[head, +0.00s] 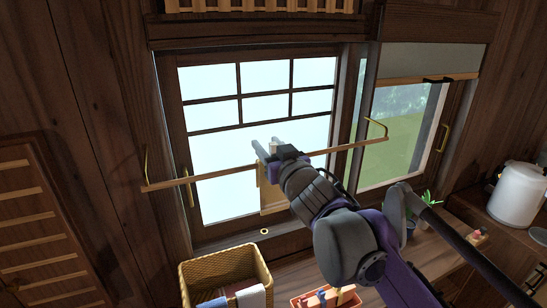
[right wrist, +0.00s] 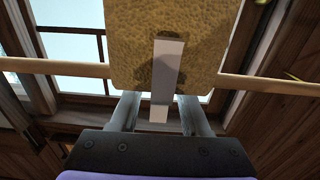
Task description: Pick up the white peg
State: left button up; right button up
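The white peg (right wrist: 166,75) stands upright against a tan cork-like board (right wrist: 120,40) in the right wrist view. My right gripper (right wrist: 157,110) is open, with one finger on each side of the peg and gaps visible beside it. In the head view the right gripper (head: 268,147) is up at the wooden rod in front of the window, and a pale bit of the peg (head: 275,146) shows at the fingertips. The tan board (head: 272,198) hangs below the rod, partly hidden by my right arm. My left gripper is not in view.
The wooden rod (head: 215,174) spans the window between brass hooks. Below stand a wicker basket (head: 205,276) with cloths over its rim and an orange tray (head: 300,303) with small items. A small plant (head: 428,200) and a white pot (head: 517,192) are at the right.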

jog(key=shift+w, duration=0.1)
grip_shut()
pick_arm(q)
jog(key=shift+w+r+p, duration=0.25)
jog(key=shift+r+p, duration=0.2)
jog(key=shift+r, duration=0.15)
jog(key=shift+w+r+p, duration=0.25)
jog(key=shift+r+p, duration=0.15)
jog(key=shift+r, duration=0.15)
pick_arm(e)
notch_tip(320, 180, up, 15)
jog(key=shift+f, duration=0.15)
jog(key=shift+f, duration=0.1)
